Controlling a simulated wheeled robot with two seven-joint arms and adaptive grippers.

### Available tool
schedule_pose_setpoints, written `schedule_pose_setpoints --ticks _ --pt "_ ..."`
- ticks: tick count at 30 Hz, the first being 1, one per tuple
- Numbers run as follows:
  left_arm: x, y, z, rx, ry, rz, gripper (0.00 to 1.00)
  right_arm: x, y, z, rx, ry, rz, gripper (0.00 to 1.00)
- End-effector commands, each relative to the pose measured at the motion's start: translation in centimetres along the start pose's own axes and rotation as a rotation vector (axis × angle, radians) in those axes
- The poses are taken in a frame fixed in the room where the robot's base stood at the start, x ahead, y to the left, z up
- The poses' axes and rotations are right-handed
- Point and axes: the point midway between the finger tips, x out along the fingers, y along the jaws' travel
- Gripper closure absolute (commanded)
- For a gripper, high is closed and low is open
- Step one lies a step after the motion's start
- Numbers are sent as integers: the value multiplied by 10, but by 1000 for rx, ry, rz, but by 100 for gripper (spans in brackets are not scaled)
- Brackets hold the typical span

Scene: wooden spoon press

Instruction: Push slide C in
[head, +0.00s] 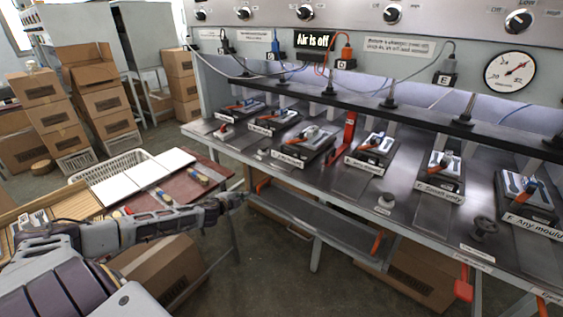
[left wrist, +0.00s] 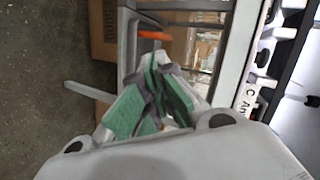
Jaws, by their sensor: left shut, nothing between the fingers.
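Slide C (head: 304,145) is the third station from the left on the bench. It is a dark block with a mould and a small orange-handled part on top, and a white label at its front. In the left wrist view part of a label reading "C An" (left wrist: 258,105) shows at the right edge, beside dark station parts. My left gripper (head: 238,198) is shut and empty, just in front of and below the bench's front edge, apart from slide C. Its green-padded fingers (left wrist: 155,90) show in the left wrist view. My right gripper is not in view.
The steel bench (head: 335,185) carries several similar stations. A red upright lever (head: 349,130) stands right of slide C. A side table with white boards (head: 148,177) stands at left. Orange levers (head: 463,283) hang below the bench edge.

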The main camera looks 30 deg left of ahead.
Motion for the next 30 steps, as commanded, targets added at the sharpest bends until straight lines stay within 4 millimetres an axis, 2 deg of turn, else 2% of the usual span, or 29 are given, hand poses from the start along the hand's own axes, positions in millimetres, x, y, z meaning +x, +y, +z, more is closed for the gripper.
schedule_pose_setpoints --ticks 1,6,15,22,30 --pt "-3 -12 -8 27 18 -10 100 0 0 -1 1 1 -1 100" --pt "-13 -46 -36 103 73 -39 100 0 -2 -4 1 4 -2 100" --pt "-38 -90 -86 239 167 -73 100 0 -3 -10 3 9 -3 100" --pt "-60 -111 -121 335 229 -87 100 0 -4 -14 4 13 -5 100" --pt "-72 -117 -138 382 260 -90 100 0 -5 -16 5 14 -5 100"
